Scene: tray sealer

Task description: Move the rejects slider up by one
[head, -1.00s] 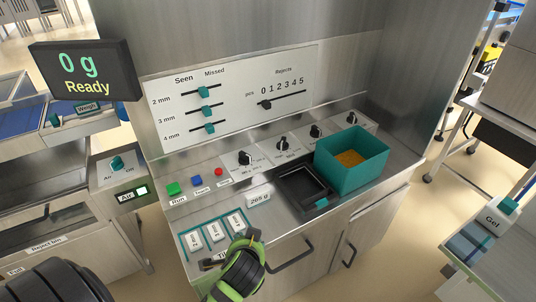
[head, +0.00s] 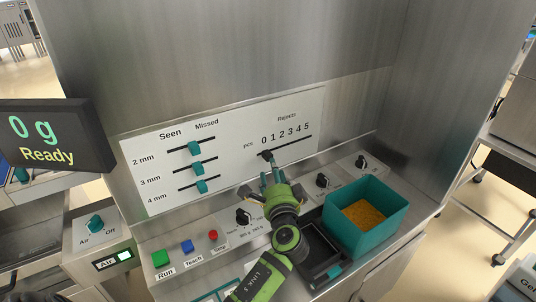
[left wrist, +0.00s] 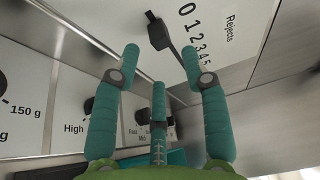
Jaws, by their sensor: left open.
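The rejects slider has a black knob (head: 267,155) on a dark slot in the white panel (head: 225,150). The knob sits at the left end of the slot, by the 0 of the scale 0 to 5. In the left wrist view the knob (left wrist: 158,33) shows just beyond the fingertips, with the slot running away from it. My left gripper (head: 270,172) is open and empty, its teal fingers pointing up at the panel just below the knob. The fingers look apart from the knob. My right gripper is not in view.
Three teal sliders (head: 196,167) sit left on the same panel. Black dials (head: 322,180) line the ledge below it, close to my gripper. A teal bin (head: 365,215) with orange contents stands to the right. Run, Teach and Stop buttons (head: 187,246) are at the left.

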